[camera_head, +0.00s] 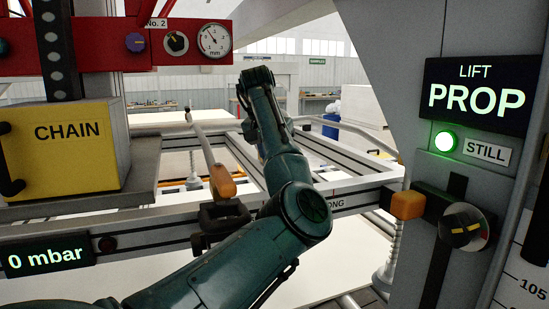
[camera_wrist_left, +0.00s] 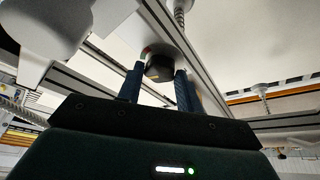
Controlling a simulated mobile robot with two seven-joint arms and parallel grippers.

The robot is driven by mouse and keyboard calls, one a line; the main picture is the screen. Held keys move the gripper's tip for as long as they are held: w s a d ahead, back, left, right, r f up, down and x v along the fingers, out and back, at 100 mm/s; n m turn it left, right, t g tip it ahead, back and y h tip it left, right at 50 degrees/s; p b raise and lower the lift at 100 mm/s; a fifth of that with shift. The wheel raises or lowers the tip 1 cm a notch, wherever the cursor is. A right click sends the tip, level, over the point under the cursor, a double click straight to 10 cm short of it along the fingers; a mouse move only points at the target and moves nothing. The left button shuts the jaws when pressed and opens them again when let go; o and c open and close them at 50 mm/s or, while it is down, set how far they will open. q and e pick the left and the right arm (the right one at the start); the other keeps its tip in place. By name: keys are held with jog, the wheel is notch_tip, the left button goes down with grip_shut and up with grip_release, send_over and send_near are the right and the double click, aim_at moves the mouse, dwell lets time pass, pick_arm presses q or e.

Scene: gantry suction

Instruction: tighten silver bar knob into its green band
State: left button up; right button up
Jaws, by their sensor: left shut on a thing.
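My left arm reaches in from the bottom of the head view, over the silver frame (camera_head: 375,183). Its wrist is raised near the picture's middle, and its gripper is hidden there behind my own arm. In the left wrist view my left gripper (camera_wrist_left: 159,70) has its two blue fingers on either side of a dark knob (camera_wrist_left: 160,69), shut on it. The knob sits at a silver bar (camera_wrist_left: 196,66). A small red and pale mark shows at the knob's upper left; I cannot make out a green band. My right gripper is in neither view.
A grey post (camera_head: 415,85) with a lit PROP display (camera_head: 476,95) and a dial knob (camera_head: 465,227) stands at right. A yellow CHAIN box (camera_head: 66,150) and red gauge panel (camera_head: 190,40) are at left. An orange-ended lever (camera_head: 222,182) is close beside my arm.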

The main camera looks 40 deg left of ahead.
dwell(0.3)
pick_arm(q)
jog(key=o, duration=1)
jog(key=shift+r, duration=0.1)
jog(key=v, duration=1.3)
jog(key=shift+s+b, duration=0.1)
jog(key=shift+b, duration=0.2)
